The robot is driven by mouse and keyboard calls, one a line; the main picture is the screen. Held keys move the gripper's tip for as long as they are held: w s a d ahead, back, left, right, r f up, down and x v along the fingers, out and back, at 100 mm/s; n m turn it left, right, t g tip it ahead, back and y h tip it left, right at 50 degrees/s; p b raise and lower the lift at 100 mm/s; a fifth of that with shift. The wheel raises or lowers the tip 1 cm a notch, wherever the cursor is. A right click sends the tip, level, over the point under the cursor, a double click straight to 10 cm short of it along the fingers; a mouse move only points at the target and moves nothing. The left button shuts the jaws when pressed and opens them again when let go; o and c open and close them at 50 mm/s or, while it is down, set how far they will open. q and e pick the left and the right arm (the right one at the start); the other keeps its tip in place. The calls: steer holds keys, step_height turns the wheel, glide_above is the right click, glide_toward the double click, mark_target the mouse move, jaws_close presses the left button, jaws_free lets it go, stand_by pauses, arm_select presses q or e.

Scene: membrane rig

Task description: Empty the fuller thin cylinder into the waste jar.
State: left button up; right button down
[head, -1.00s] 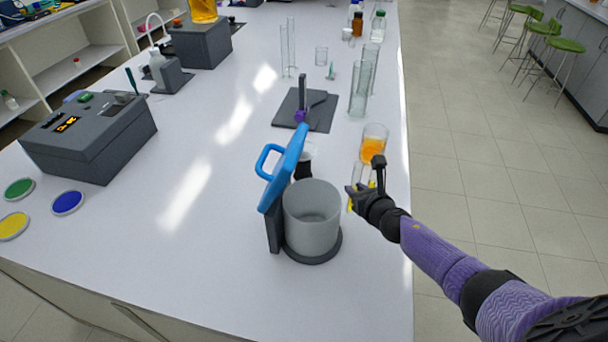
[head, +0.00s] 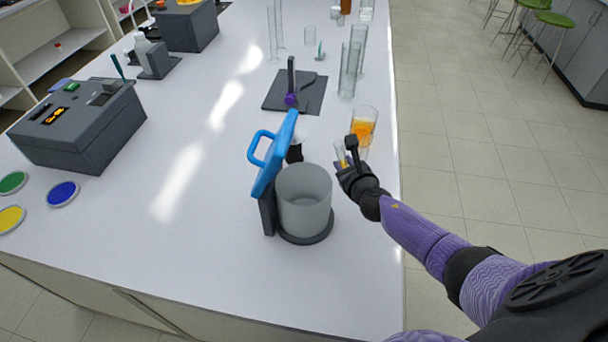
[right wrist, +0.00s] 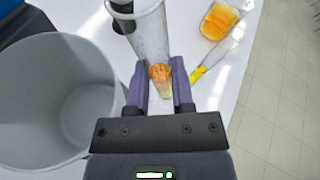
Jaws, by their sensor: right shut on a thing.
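The waste jar (head: 304,212) is a grey open pot, its blue lid (head: 274,158) swung up on the left. In the right wrist view the jar (right wrist: 25,110) is left of my gripper. My right gripper (head: 347,165) is beyond and to the right of the jar. It is shut on a clear thin cylinder (right wrist: 148,35), which shows between the fingers (right wrist: 160,90) in the right wrist view. Orange shows low in the cylinder; how much it holds is unclear. Other clear tall cylinders (head: 349,70) stand farther back. My left gripper is out of view.
A glass with orange liquid (head: 363,128) stands just behind my right gripper, near the table's right edge. A dark stand (head: 295,92) lies farther back. A grey device (head: 80,125) and coloured dishes are at left. The table's left middle is clear.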

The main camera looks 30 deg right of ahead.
mark_target(342, 155)
steer(key=shift+a+r+n, duration=0.15)
steer(key=shift+r+n, duration=0.15)
steer(key=shift+r, duration=0.2)
steer(key=shift+a+n+t+h, duration=0.2)
steer(key=shift+n+t+h, duration=0.1)
steer(key=shift+n+h, duration=0.1)
steer(key=shift+a+r+n+h, duration=0.35)
steer(key=shift+r+n, duration=0.1)
steer(key=shift+n, duration=0.25)
steer(key=shift+r+n+t+h, duration=0.35)
steer(key=shift+r+n+t, duration=0.05)
steer(key=shift+n, duration=0.3)
steer(key=n+b, duration=0.1)
steer(key=b, duration=0.1)
steer(key=shift+d+f+h+b, duration=0.35)
steer(key=shift+f+h+b, duration=0.05)
steer(key=shift+d+r+n+t, duration=0.15)
steer(key=shift+r+n+t, duration=0.25)
steer(key=shift+r+n, duration=0.25)
steer(key=shift+d+r+n+t+h+b, duration=0.2)
steer(key=shift+r+n+t+h+b, duration=0.35)
steer(key=shift+n, duration=0.5)
steer(key=shift+a+f, duration=0.1)
steer(key=shift+a, duration=0.1)
steer(key=shift+a+n+b, duration=0.45)
steer(key=shift+n+b, duration=0.15)
steer(key=shift+n, duration=0.1)
